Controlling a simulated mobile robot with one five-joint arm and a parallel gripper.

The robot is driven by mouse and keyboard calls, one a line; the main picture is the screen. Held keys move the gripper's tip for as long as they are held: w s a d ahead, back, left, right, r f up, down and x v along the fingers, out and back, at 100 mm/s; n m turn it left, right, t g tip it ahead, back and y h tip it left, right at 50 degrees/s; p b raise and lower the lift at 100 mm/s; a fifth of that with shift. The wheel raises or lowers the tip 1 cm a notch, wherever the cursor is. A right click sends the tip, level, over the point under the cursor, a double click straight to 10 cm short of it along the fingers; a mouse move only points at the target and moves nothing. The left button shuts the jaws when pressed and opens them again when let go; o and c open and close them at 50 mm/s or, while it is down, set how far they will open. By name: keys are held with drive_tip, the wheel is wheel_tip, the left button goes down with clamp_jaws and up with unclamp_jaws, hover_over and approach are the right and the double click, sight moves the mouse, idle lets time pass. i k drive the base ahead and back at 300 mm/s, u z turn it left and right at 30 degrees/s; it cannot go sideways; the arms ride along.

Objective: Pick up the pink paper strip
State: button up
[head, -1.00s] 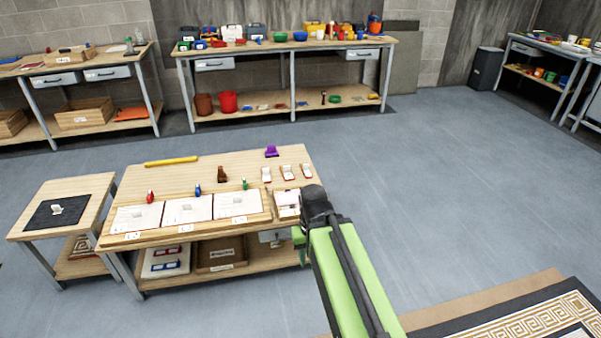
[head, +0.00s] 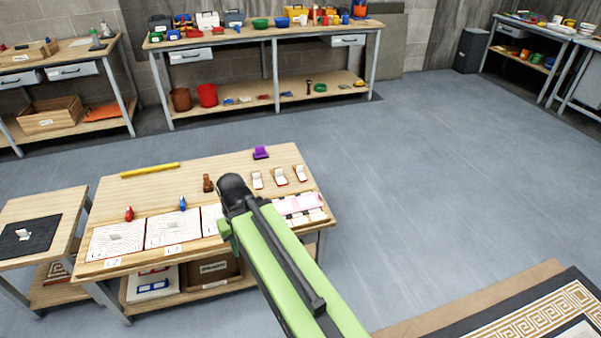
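Pink pieces that look like paper strips (head: 297,203) lie in a shallow tray with white pieces at the right end of the wooden worktable (head: 150,185). They are small, and I cannot tell single strips apart with certainty. My green and black arm reaches up from the bottom of the head view, and its black joint shows left of the pink pieces, over the panel row. My gripper is hidden behind the arm, so its fingers do not show.
White patterned panels (head: 118,240) line the table's front. Small red, blue and brown objects, white-topped pieces (head: 280,176), a purple item (head: 261,152) and a yellow bar (head: 150,170) stand behind. A side table (head: 62,205) is at left.

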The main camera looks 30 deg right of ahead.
sight(294, 205)
drive_tip(key=z, duration=0.35)
drive_tip(key=i, duration=0.75)
drive_tip(key=u, duration=1.2)
drive_tip(key=k, duration=1.45)
drive_tip(key=z, duration=1.25)
drive_tip(key=i, duration=1)
drive_tip(key=z, duration=0.05)
